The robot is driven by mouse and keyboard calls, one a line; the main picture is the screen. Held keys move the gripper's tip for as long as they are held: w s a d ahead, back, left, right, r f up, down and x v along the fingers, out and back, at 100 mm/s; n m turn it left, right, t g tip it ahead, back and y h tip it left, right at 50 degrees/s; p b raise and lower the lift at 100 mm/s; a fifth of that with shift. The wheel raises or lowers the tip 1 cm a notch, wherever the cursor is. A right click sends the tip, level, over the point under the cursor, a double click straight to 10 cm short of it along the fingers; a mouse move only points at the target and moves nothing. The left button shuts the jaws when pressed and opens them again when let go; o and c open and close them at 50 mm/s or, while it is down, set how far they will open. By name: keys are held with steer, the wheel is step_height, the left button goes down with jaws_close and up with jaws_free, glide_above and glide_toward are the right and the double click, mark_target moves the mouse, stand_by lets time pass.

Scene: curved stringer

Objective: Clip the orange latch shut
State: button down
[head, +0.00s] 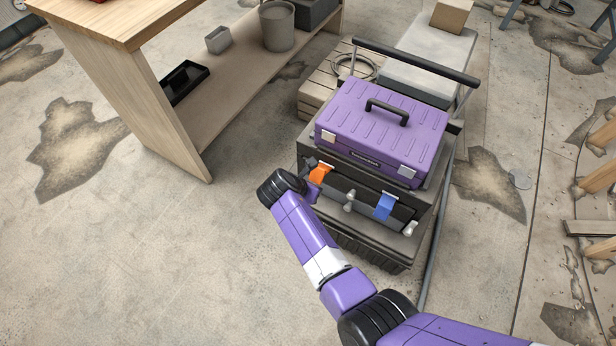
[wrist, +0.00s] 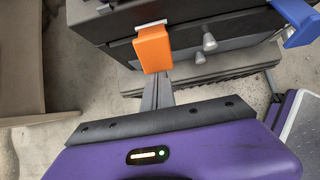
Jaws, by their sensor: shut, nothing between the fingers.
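The orange latch (head: 320,173) is on the upper left front of the black case (head: 345,188), under the purple toolbox. In the wrist view the orange latch (wrist: 154,48) hangs from a pale hinge plate and seems to stand out from the case front; I cannot tell the exact angle. My gripper (wrist: 157,88) is shut and empty, its fingers pointing at the case just below the latch's lower edge. I cannot tell whether they touch it. In the head view my gripper (head: 313,190) is by the latch, its fingertips hard to make out.
A blue latch (head: 385,206) is on the right of the same case front, with grey knobs (head: 349,200) between. A purple toolbox (head: 382,125) sits on top. A wooden bench (head: 150,95) stands to the left. The floor in front is clear.

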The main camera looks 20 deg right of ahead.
steer(key=r+y+p, duration=0.1)
steer(key=p, duration=0.1)
steer(key=r+g+y+p, duration=0.1)
steer(key=p, duration=0.1)
steer(key=w+d+r+g+p, duration=0.1)
steer(key=p, duration=0.1)
steer(key=shift+d+r+y, duration=0.1)
steer(key=shift+r+y, duration=0.3)
steer(key=shift+w+d+r+g+y+p, duration=0.3)
steer(key=shift+d+r+g+y+p, duration=0.2)
steer(key=shift+y, duration=0.3)
steer(key=shift+w+d+r+g+y+b, duration=0.4)
steer(key=shift+r+g+y+b, duration=0.2)
steer(key=shift+g+y, duration=0.15)
steer(key=shift+s+a, duration=0.1)
steer(key=shift+r, duration=0.15)
steer(key=shift+r+p, duration=0.75)
steer(key=shift+p, duration=0.15)
